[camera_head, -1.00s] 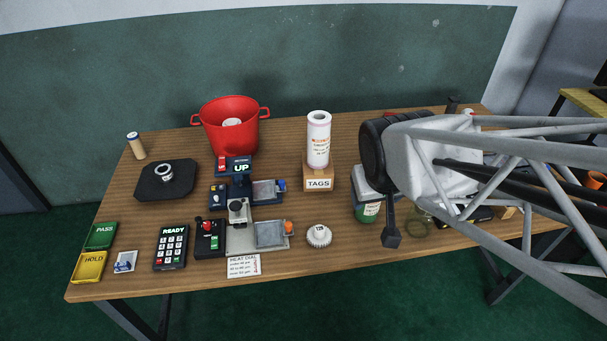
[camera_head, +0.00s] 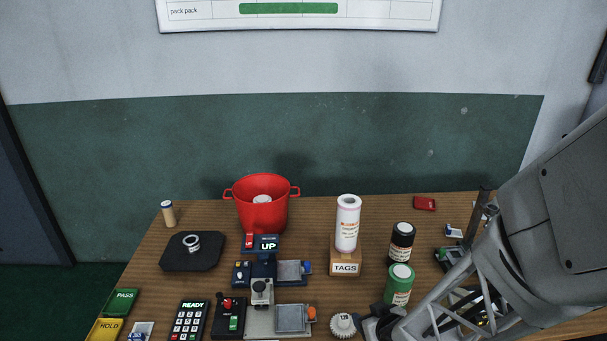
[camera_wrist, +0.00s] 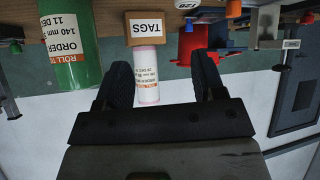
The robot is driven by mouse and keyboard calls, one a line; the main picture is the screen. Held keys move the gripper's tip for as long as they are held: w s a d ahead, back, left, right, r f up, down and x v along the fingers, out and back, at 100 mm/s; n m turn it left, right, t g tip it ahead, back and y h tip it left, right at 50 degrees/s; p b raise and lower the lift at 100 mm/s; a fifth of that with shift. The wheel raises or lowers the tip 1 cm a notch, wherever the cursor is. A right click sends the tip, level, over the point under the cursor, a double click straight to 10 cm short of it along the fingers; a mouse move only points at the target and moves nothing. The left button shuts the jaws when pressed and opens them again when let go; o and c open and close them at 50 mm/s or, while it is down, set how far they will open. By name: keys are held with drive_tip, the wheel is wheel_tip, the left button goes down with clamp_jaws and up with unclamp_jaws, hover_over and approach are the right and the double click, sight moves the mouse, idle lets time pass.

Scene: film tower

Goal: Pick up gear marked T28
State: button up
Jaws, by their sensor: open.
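A white toothed gear (camera_head: 343,324) lies on the front part of the table, right of the grey press plate. Its top mark is small and looks like T28. A pale edge with a similar mark, likely the same gear (camera_wrist: 187,4), shows at the top of the upside-down wrist view. My gripper (camera_wrist: 163,72) is open, with nothing between its two black fingers. In the head view a dark part of it is just right of the gear, and I cannot tell whether they touch. The fingertips are not clear there.
A paper roll (camera_head: 347,222) stands on the TAGS box (camera_head: 345,264). A red bucket (camera_head: 261,210) is at the back, a ring-like part (camera_head: 191,242) on a black pad (camera_head: 193,257) at left.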

sight(345, 318)
drive_tip(key=shift+s+a+f+n+t+y, duration=0.15)
drive_tip(key=shift+s+a+f+y, duration=0.1)
drive_tip(key=shift+a+f+y, duration=0.25)
drive_tip(key=shift+s+a+f+n+t+y, duration=0.1)
drive_tip(key=shift+s+a+f+y, duration=0.2)
drive_tip(key=shift+f, duration=0.4)
drive_tip(key=shift+s+a+f+n+t+y, duration=0.15)
drive_tip(key=shift+s+a+f+y, duration=0.2)
drive_tip(key=shift+f, duration=0.25)
drive_tip(key=shift+w, duration=0.2)
drive_tip(key=shift+x, duration=1.2)
drive_tip(key=shift+f, duration=0.1)
drive_tip(key=shift+x, duration=2.5)
drive_tip(key=shift+d, duration=0.1)
drive_tip(key=c, duration=1)
